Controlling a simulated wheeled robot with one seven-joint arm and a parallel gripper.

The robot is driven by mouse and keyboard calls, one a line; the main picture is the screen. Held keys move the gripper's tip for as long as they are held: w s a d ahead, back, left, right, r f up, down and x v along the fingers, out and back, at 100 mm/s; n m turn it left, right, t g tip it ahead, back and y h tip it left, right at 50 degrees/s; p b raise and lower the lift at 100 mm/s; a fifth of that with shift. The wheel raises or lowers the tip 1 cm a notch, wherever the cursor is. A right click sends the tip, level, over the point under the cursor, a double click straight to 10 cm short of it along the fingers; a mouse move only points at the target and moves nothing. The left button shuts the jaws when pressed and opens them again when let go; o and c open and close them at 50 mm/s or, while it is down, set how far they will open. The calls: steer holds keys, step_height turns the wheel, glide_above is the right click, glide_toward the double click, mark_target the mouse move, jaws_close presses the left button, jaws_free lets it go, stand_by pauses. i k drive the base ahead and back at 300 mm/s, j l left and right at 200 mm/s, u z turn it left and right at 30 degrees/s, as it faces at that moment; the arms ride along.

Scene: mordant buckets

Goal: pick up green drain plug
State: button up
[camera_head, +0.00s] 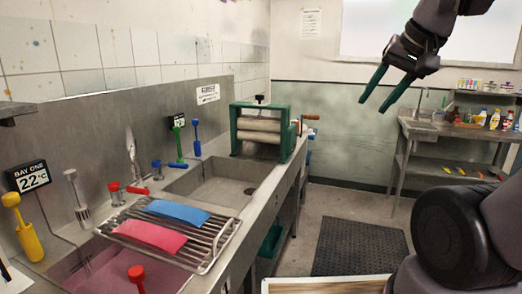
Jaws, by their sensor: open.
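A slim upright green piece (179,140), which looks like the green drain plug, stands at the back of the steel counter, in front of a small dark sign. It is small in the picture, so its exact shape is hard to tell. My gripper (373,105) is at the upper right, high in the air, with its two teal fingers apart and nothing between them. It is well to the right of the green piece and not touching anything.
A wire rack (205,245) with pink and blue cloths spans the near sink. A blue plug-like piece (196,140) stands right of the green one. A green-framed roller press (262,130) stands beyond the empty far sink (225,190). A dark mat (360,247) lies on the floor.

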mark_target(176, 129)
steer(key=l+u, duration=0.2)
steer(key=u, duration=1.15)
steer(key=k+j+u, duration=0.1)
steer(key=k+u, duration=0.15)
steer(key=k+j+u, duration=0.2)
steer(key=k, duration=0.25)
steer(key=l+u, duration=0.15)
steer(key=u, duration=0.25)
steer(key=l+u, duration=0.2)
steer(key=u, duration=0.2)
steer(key=l+u, duration=0.2)
steer(key=u, duration=0.25)
steer(key=l+u, duration=0.2)
steer(key=u, duration=0.2)
steer(key=k+l, duration=0.2)
steer(key=l, duration=0.4)
steer(key=k+l, duration=0.15)
steer(key=l, duration=0.5)
steer(key=k+l, duration=0.2)
steer(key=l, duration=0.4)
steer(key=k+l, duration=0.2)
steer(key=l, duration=0.4)
steer(key=k+l, duration=0.2)
steer(key=l, duration=0.4)
steer(key=k+l, duration=0.15)
steer(key=l, duration=0.5)
steer(key=k+l, duration=0.2)
steer(key=l, duration=0.4)
steer(key=k+l, duration=0.2)
steer(key=l, duration=0.4)
